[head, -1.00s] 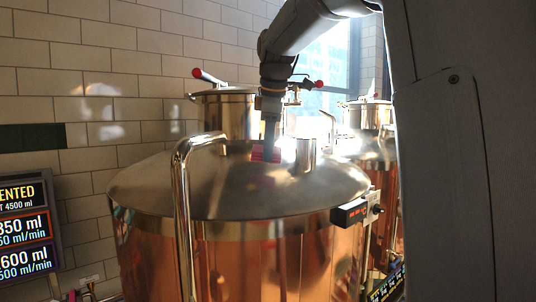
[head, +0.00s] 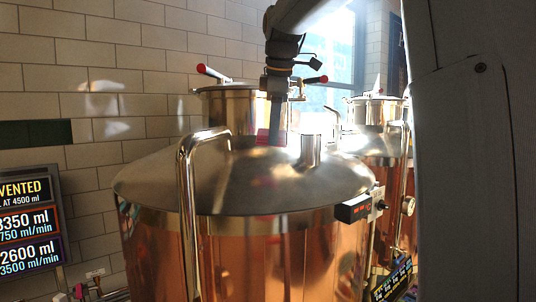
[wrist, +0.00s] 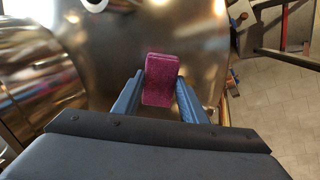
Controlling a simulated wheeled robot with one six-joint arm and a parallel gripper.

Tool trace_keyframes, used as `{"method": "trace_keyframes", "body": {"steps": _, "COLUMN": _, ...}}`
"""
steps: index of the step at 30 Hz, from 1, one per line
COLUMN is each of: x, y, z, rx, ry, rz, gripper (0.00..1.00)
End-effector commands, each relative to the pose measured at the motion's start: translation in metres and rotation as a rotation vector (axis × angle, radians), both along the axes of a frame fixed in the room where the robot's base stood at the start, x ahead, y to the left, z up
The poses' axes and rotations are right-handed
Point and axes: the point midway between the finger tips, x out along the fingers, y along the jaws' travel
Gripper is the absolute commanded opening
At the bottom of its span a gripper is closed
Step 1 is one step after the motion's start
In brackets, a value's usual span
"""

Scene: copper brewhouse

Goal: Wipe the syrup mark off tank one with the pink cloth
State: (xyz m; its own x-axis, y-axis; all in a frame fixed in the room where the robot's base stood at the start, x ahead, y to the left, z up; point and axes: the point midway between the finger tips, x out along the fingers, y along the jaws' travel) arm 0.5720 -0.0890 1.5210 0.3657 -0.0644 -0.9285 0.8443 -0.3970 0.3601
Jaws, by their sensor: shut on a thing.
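A large copper tank (head: 230,262) with a domed steel top (head: 150,178) fills the middle of the head view. I cannot read a tank number on it. My gripper (head: 276,138) points down over the dome, near the neck of the tank. It is shut on the pink cloth (head: 262,137), a folded pad. The wrist view shows the cloth (wrist: 161,78) between my two blue fingers (wrist: 160,95), in front of the metal dome. I cannot tell whether the cloth touches the metal. I cannot make out a syrup mark; the dome has bright glare and faint reddish reflections.
A bent steel pipe (head: 187,190) rises in front of the dome. A short steel stub (head: 311,150) and red-tipped handles (head: 207,70) stand close to my gripper. A control box (head: 354,209) is on the tank's right side. A second tank (head: 378,140) stands behind right, a display (head: 28,225) at left.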

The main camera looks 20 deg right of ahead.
Motion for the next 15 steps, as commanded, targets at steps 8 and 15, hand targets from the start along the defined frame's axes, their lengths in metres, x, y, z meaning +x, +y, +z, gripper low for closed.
{"method": "trace_keyframes", "body": {"steps": 8, "x": -0.019, "y": 0.015, "z": -0.013, "rx": -0.103, "ry": 0.017, "rz": 0.255, "gripper": 0.06}}
{"method": "trace_keyframes", "body": {"steps": 15, "x": -0.041, "y": 0.03, "z": -0.027, "rx": -0.225, "ry": 0.038, "rz": 0.552, "gripper": 0.06}}
